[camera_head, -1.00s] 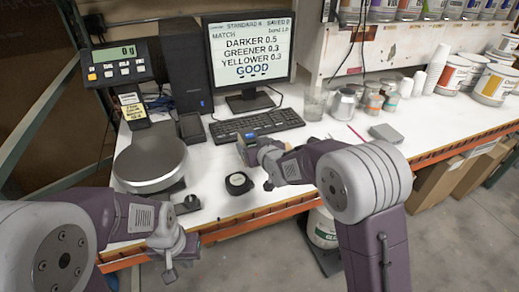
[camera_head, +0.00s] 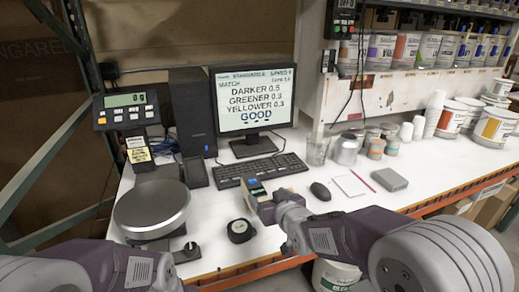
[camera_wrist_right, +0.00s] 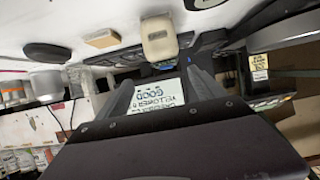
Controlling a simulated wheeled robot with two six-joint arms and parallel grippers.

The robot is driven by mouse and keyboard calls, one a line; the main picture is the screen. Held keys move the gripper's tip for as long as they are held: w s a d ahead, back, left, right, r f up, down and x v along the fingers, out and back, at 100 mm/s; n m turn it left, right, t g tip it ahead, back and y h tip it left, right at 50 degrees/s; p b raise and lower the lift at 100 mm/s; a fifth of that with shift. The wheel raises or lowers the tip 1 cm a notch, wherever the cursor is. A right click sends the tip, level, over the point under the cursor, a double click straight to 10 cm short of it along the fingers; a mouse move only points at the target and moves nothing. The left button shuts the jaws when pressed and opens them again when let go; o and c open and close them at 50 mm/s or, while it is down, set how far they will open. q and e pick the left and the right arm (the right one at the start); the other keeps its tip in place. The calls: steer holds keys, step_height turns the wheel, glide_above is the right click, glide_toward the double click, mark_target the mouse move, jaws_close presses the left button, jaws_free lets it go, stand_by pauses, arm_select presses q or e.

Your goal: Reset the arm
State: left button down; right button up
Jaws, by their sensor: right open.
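My right gripper (camera_head: 264,206) is over the front of the white bench, its arm coming in from the lower right. Its jaws are open. A small handheld device with a blue screen (camera_head: 254,187) stands just beyond it. In the right wrist view my right gripper (camera_wrist_right: 160,88) has its two fingers apart, and the cream device (camera_wrist_right: 158,38) is ahead of the tips; no grip on it shows. My left arm (camera_head: 125,268) is at the lower left, in front of the bench. Its gripper lies at the bottom edge, mostly cut off, and its jaws cannot be made out.
A round scale plate (camera_head: 152,208) is at left. A black tape measure (camera_head: 240,231) lies near the front edge. Keyboard (camera_head: 262,170), monitor (camera_head: 252,100), mouse (camera_head: 320,191) and a grey box (camera_head: 387,180) stand behind. Cans (camera_head: 345,150) and cups (camera_head: 434,112) are at back right.

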steer(key=s+d+m+g+h+p, duration=0.2)
steer(key=s+d+h+p, duration=0.1)
steer(key=d, duration=0.7)
steer(key=s+d+f+g, duration=0.1)
steer(key=s+f+g, duration=0.2)
steer(key=s, duration=0.4)
steer(key=s+d+f+m+g, duration=0.1)
steer(key=s+f+g, duration=0.2)
steer(key=s+f, duration=0.2)
steer(key=s+d+f+g, duration=0.1)
steer(key=s+f+g, duration=0.2)
steer(key=s, duration=0.6)
steer(key=shift+s+d+f+m+g+h+p, duration=0.3)
steer(key=shift+s+f+g+h, duration=0.1)
steer(key=shift+f, duration=0.45)
